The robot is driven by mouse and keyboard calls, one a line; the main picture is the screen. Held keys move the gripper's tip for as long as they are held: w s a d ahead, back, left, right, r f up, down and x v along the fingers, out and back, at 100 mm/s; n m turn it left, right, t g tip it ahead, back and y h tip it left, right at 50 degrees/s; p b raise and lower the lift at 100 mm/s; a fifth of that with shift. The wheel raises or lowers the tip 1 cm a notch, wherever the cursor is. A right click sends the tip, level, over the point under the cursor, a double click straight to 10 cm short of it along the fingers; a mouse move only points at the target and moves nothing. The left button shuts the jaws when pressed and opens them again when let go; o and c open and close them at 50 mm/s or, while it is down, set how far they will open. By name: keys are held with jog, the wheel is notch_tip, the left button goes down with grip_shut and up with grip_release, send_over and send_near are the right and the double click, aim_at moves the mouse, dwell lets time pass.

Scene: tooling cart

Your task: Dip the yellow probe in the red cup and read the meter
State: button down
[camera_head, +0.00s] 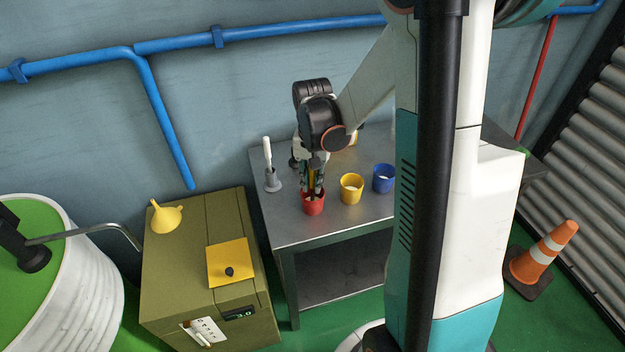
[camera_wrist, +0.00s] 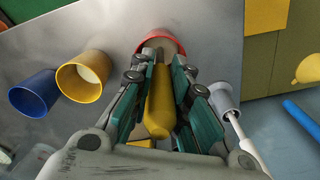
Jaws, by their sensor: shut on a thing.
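My gripper (camera_head: 314,183) is shut on the yellow probe (camera_wrist: 159,105) over the metal table. The probe points down at the red cup (camera_head: 313,204), and in the wrist view its grey end reaches inside the cup's rim (camera_wrist: 178,43). How deep the tip sits is hidden. A dark display (camera_head: 240,313) on the front of the olive cabinet (camera_head: 170,282) shows small green digits, seemingly 3.0.
A yellow cup (camera_head: 351,189) and a blue cup (camera_head: 383,178) stand right of the red cup. A white-handled tool stands in a grey holder (camera_head: 272,181) to its left. A yellow funnel (camera_head: 167,218) and a yellow plate (camera_head: 231,257) lie on the cabinet.

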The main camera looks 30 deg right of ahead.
jog(key=shift+r+p, duration=3.65)
jog(key=shift+r, duration=1.5)
jog(key=shift+r, duration=0.15)
jog(key=shift+r+p, duration=1.4)
jog(key=shift+r, duration=0.45)
